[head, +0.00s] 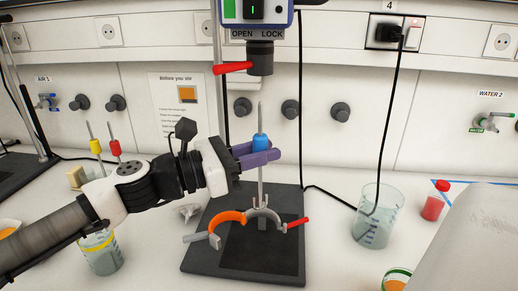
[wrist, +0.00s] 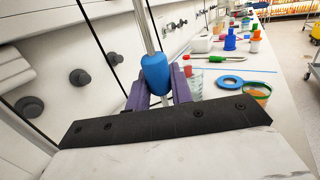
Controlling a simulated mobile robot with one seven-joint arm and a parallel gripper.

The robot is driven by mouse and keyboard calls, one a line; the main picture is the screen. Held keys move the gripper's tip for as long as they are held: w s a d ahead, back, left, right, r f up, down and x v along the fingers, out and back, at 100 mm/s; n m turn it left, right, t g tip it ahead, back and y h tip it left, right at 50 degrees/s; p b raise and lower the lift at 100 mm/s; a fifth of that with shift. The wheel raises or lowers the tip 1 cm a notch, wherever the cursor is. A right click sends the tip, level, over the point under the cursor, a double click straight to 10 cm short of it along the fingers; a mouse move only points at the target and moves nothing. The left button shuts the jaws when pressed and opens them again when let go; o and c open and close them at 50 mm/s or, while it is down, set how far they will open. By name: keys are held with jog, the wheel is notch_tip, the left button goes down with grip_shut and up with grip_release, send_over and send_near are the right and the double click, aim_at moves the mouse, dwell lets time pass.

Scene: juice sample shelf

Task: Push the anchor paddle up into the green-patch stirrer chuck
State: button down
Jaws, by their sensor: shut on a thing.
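The anchor paddle has a thin metal shaft with a blue sleeve (head: 260,143). My gripper (head: 257,156), with purple fingers, is shut on the paddle at this sleeve and holds the shaft about upright. The shaft's top tip is below the stirrer chuck (head: 260,58), with a visible gap. The dark chuck hangs under a stirrer head with a green patch (head: 229,9) and an OPEN/LOCK label; a red lever (head: 232,68) points left. The paddle's lower end overlaps the clamp ring in the picture. In the wrist view the blue sleeve (wrist: 155,73) sits between the purple fingers; the chuck is not seen.
A glass beaker (head: 377,215) and a red-capped bottle (head: 436,200) stand right. Another beaker (head: 101,255) is at left. A black cable (head: 301,120) hangs right of the chuck.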

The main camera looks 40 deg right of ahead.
aim_at(260, 135)
jog(key=shift+r+p, duration=1.9)
jog(key=shift+p, duration=0.05)
jog(key=shift+f+b, duration=0.25)
jog(key=shift+b, duration=0.15)
jog(key=shift+b, duration=0.85)
jog(key=shift+r+p, duration=0.45)
jog(key=shift+r, duration=1.8)
jog(key=c, duration=1.1)
grip_release()
jog(key=shift+c, duration=0.2)
jog(key=shift+a+f, duration=0.1)
